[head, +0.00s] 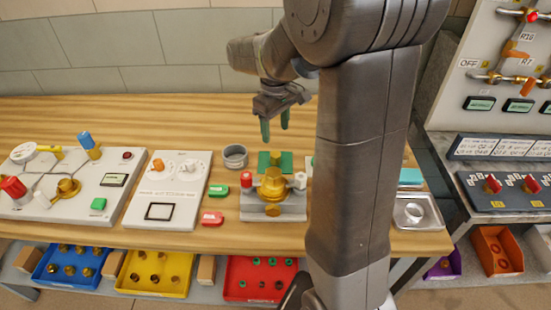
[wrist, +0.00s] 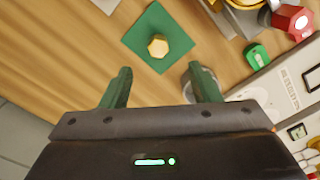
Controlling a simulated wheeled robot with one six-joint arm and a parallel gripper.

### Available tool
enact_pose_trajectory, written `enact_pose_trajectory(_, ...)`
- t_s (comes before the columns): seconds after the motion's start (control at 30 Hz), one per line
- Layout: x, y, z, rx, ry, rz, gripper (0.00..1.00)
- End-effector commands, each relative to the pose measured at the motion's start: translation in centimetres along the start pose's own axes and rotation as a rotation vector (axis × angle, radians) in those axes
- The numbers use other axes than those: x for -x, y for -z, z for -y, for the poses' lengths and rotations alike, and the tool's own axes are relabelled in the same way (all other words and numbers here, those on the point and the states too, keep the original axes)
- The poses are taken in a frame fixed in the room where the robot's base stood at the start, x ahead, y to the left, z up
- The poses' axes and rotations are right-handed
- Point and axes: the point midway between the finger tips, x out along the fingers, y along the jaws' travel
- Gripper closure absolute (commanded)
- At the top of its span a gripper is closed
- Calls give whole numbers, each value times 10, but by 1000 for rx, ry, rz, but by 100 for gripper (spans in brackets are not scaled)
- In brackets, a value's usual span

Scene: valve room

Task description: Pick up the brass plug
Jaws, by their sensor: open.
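The brass plug (wrist: 158,47), with a hexagonal top, stands on a green square mat (wrist: 178,61) on the wooden table. In the head view the mat (head: 264,165) lies behind the large brass valve, and the plug (head: 275,156) is small and partly hidden there. My gripper (head: 275,126) hangs above the table behind the mat, with green fingers pointing down. In the wrist view my gripper (wrist: 160,85) is open and empty, its fingers spread, with the plug ahead of the gap and apart from them.
A brass valve (head: 273,188) on a grey block stands in front of the mat. A grey metal ring (head: 235,156) is to the left, near a green tag (head: 218,189) and a red tag (head: 211,218). The table behind is bare on the left.

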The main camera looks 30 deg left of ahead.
Motion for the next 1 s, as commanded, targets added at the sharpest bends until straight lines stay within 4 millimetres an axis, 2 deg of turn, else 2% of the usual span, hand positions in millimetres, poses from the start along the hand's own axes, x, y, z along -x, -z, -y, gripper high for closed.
enact_pose_trajectory(0.03,-12,0,0,0,2,4,44)
enact_pose_trajectory(0.2,-39,0,0,0,1,3,44)
enact_pose_trajectory(0.47,-59,0,0,0,1,3,44)
enact_pose_trajectory(0.7,-94,1,0,0,1,3,44)
enact_pose_trajectory(1.0,-100,2,0,0,0,0,44)
